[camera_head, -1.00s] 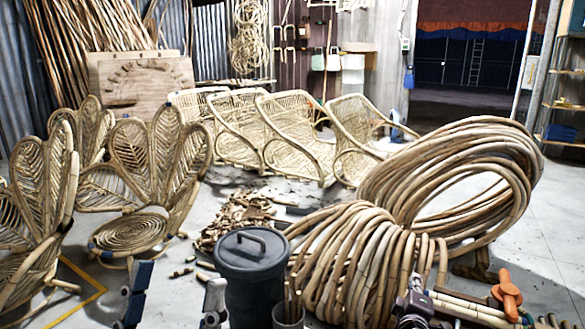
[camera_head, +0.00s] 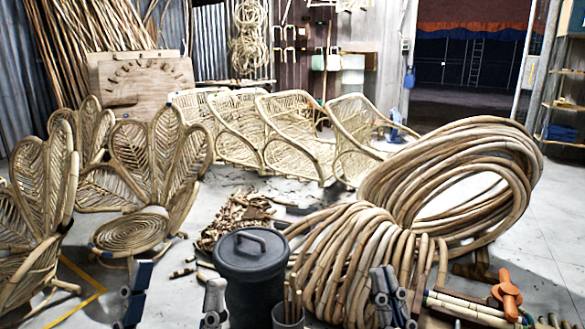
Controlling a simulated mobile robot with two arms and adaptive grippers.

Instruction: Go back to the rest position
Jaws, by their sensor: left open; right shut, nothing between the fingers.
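My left gripper (camera_head: 177,285) is at the bottom edge, left of the dark lidded bin (camera_head: 251,282). My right gripper (camera_head: 390,290) is at the bottom edge in front of the near bundle of bent rattan (camera_head: 340,255). Its fingers are together with nothing held. I cannot tell whether it touches the rattan behind it. Both arms are mostly cut off by the lower edge.
A big rattan coil (camera_head: 500,160) lies at right, with an orange-handled tool (camera_head: 507,293) near poles below. A small bucket (camera_head: 288,317) stands by the bin. Petal-backed chairs (camera_head: 130,225) fill the left. Chair frames (camera_head: 290,135) stand behind scraps (camera_head: 235,218). Floor is clear at far right.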

